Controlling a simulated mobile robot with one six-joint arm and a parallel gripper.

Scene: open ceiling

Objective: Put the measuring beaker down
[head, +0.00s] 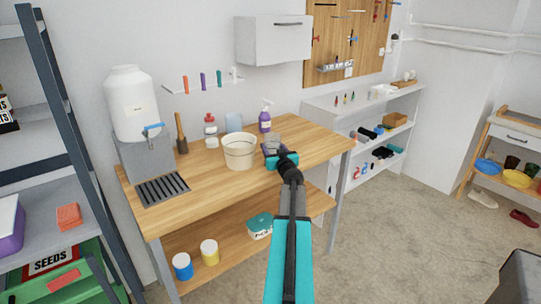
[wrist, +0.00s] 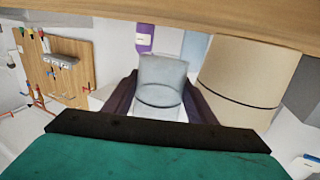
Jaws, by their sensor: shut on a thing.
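The measuring beaker (wrist: 162,82) is a pale grey, see-through vessel. In the wrist view it sits between the two dark fingers of my gripper (wrist: 158,102), which are shut on it. In the head view my gripper (head: 276,157) is over the right part of the wooden workbench (head: 205,183), and the beaker (head: 272,142) shows as a small grey shape at the fingers. The wrist view is upside down, with the bench wood (wrist: 200,12) along the top. A strip of background shows between beaker and wood there; contact with the bench cannot be told.
A cream bucket (head: 240,152) stands just left of the gripper and is large in the wrist view (wrist: 245,80). Behind are a purple spray bottle (head: 265,121), a pale blue container (head: 234,122) and a red-capped bottle (head: 210,126). The bench's right end looks clear.

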